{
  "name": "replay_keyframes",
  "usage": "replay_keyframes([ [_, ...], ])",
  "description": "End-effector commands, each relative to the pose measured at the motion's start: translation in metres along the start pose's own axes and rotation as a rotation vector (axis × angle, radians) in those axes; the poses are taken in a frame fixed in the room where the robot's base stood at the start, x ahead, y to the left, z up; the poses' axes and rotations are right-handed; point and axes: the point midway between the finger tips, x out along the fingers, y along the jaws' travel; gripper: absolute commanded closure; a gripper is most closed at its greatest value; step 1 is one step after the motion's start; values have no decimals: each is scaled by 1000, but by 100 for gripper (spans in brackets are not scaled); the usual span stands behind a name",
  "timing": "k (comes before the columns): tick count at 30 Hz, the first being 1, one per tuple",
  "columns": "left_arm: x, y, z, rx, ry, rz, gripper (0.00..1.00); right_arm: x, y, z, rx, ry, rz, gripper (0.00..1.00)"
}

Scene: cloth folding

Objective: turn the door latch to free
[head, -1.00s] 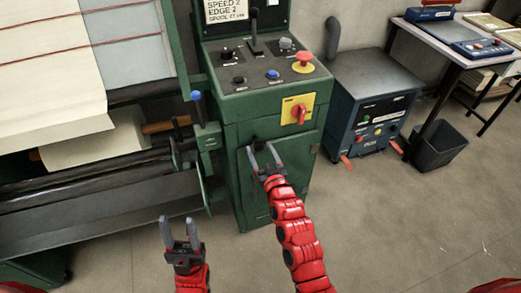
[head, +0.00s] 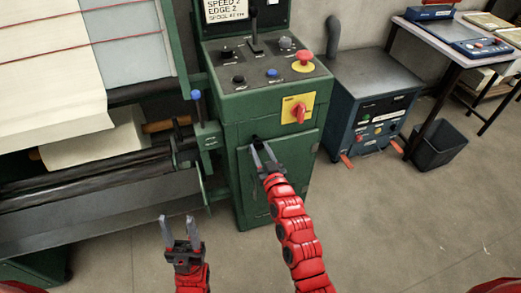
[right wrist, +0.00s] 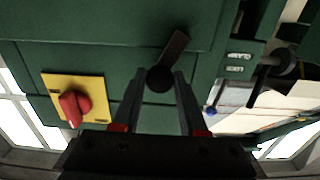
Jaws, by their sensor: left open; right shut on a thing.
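The dark door latch (head: 257,139) is on the upper part of the green cabinet door (head: 285,180). My right gripper (head: 261,146) is at the latch, its fingers closed in on it. In the right wrist view the latch (right wrist: 174,50) has a round dark hub and a short flat lever tilted up and to the right. The fingertips of my right gripper (right wrist: 160,76) lie on both sides of the hub. The lever itself sticks out beyond the fingertips. My left gripper (head: 178,219) is open and empty, low and to the left, clear of the cabinet.
A yellow plate with a red rotary switch (head: 298,108) is above and right of the latch. The control panel (head: 262,70) with several knobs and a lever tops the cabinet. A rolled-cloth machine (head: 90,160) stands left. Bare floor (head: 390,220) lies to the right.

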Motion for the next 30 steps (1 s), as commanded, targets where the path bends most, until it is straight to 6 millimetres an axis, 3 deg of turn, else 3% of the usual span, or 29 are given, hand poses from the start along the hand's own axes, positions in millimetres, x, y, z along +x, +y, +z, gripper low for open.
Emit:
replay_keyframes([
  [11,-17,1,3,0,0,0,50,0,1,2,182,3,2,100],
  [30,-44,2,8,0,0,0,50,0,0,0,781,4,1,100],
])
